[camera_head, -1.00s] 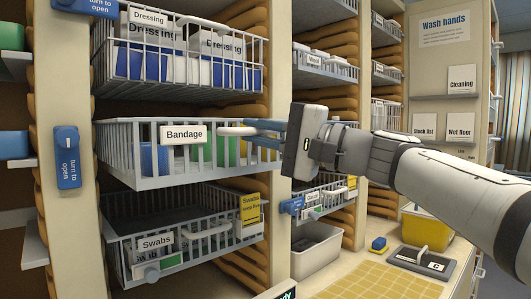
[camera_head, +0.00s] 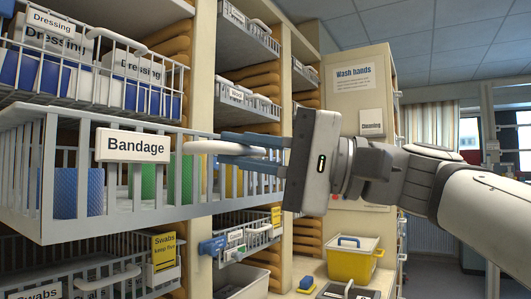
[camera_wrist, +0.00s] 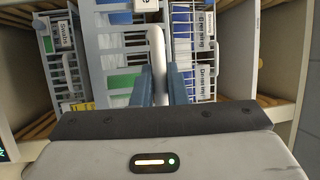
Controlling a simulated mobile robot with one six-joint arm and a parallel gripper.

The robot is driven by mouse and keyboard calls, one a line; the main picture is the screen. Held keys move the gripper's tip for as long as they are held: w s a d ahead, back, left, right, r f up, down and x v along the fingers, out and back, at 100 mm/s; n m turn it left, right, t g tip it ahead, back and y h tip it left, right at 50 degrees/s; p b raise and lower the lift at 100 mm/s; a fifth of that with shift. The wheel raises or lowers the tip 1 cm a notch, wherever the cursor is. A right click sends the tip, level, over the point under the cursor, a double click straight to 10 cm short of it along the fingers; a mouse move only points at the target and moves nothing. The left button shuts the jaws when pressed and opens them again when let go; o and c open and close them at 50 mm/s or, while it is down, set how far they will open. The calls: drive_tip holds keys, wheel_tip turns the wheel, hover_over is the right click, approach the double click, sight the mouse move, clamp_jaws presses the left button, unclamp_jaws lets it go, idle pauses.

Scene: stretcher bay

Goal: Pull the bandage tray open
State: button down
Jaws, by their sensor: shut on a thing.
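The bandage tray (camera_head: 120,222) is a grey wire basket with a white "Bandage" label (camera_head: 135,146) and a white bar handle (camera_head: 215,147) on its front. It stands out from the rack, further than the dressing basket above and the swabs tray below. Blue and green rolls show through its bars. My gripper (camera_head: 250,143) has its blue fingers shut on the handle. In the wrist view, the fingers (camera_wrist: 162,88) close on either side of the white handle (camera_wrist: 156,50). The tray's back part is hidden inside the rack.
The dressing basket (camera_head: 88,98) is just above, and the swabs tray (camera_head: 90,265) just below. A tan rack post (camera_head: 203,90) stands beside the tray. A yellow bin (camera_head: 354,261) sits on a low counter to the right. Open room lies at far right.

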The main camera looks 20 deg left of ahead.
drive_tip(key=c, duration=1.5)
unclamp_jaws()
drive_tip(key=shift+w, duration=0.1)
drive_tip(key=shift+o, duration=0.2)
drive_tip(key=v, duration=0.7)
drive_tip(key=shift+d, duration=0.35)
